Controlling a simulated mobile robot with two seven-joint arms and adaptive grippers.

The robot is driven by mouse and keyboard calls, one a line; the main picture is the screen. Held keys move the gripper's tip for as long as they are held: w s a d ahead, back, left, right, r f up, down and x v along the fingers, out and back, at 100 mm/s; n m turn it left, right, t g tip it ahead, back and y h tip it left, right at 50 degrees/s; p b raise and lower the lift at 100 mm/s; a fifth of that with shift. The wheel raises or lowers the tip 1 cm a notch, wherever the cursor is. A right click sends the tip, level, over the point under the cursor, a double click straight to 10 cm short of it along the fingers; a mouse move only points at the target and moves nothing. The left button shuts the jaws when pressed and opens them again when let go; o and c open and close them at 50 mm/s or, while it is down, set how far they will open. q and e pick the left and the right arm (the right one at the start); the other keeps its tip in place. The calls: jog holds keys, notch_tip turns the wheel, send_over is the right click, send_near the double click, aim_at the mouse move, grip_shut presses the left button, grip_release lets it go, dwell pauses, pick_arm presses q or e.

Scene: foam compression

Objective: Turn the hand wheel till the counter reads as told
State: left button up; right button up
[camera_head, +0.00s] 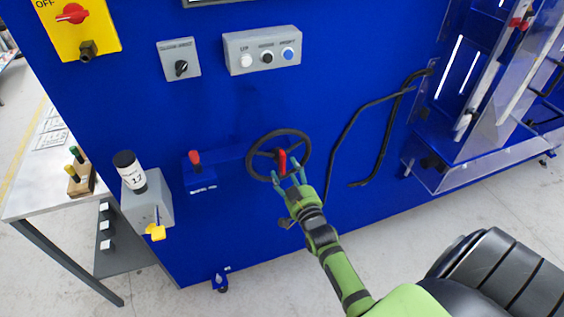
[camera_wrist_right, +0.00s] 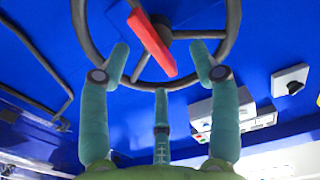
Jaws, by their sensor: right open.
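The hand wheel (camera_head: 256,143) is a black ring with spokes on the blue machine front. It carries a red handle (camera_head: 282,162), which also shows in the right wrist view (camera_wrist_right: 150,40). My right gripper (camera_head: 289,178) is at the wheel's lower right. Its teal fingers are spread, with the red handle between and beyond them in the wrist view (camera_wrist_right: 160,65). Whether the fingers touch the wheel I cannot tell. A white cylinder with a black top (camera_head: 132,178) bears a small number, perhaps 12; I cannot tell whether it is the counter. My left gripper is not in view.
A red-knobbed lever (camera_head: 195,160) is left of the wheel. Black bent pipes (camera_head: 342,137) stand out to its right. A button box (camera_head: 262,50) and a selector switch (camera_head: 180,62) are above. A clear guard (camera_head: 455,178) is far right. A side table (camera_head: 40,195) is at left.

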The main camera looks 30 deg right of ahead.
aim_at(284, 165)
jog(key=x, duration=0.5)
jog(key=shift+w+d+p, duration=0.15)
jog(key=shift+d+p, duration=0.05)
jog(key=shift+p, duration=0.2)
jog(key=shift+x, duration=0.8)
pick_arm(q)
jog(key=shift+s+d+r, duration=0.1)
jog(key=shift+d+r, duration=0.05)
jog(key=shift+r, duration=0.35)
pick_arm(e)
jog(key=shift+a+f, duration=0.1)
jog(key=shift+f, duration=0.05)
jog(key=c, duration=1.2)
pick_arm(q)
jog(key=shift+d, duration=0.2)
pick_arm(e)
grip_shut()
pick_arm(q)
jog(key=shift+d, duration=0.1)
